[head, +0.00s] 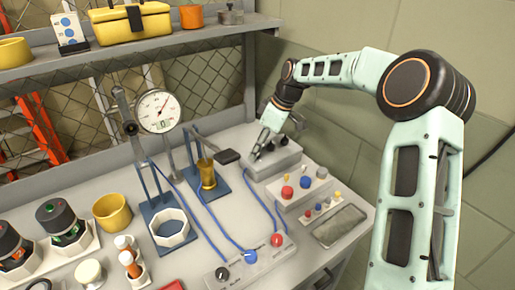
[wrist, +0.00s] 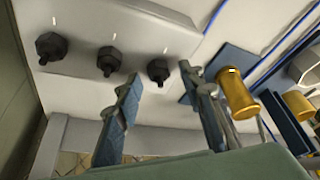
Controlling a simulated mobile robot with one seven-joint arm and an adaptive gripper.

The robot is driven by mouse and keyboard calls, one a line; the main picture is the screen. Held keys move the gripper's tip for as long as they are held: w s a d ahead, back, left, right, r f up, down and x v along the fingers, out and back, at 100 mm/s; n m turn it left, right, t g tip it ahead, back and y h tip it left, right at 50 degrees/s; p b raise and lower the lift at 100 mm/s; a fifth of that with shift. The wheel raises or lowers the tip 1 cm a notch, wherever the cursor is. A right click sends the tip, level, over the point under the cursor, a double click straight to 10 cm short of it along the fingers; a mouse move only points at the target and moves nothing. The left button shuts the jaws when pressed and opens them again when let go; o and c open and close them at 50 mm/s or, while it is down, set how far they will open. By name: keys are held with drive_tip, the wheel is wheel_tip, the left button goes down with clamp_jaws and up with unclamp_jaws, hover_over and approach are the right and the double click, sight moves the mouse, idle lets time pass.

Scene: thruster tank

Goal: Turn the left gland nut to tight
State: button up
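A light grey box (head: 282,163) on the bench carries a row of three black gland nuts. In the wrist view they are a nut at the picture's left (wrist: 50,46), a middle nut (wrist: 110,60) and a nut at the right (wrist: 158,70). The right one there is nearest the brass cylinder, so it is the left nut in the head view. Each nut has a small pointer and a white mark near it on the box. My gripper (wrist: 160,76) is open, its fingertips either side of that nut with gaps; contact is not visible. In the head view my gripper (head: 262,142) covers it.
A brass cylinder (wrist: 237,97) on a blue stand is close to my right-hand finger in the wrist view. A box with coloured knobs (head: 304,189) stands in front of the gland box. Blue hoses cross the bench. A dial gauge (head: 158,111) stands left.

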drive_tip(key=shift+f, duration=0.2)
clamp_jaws()
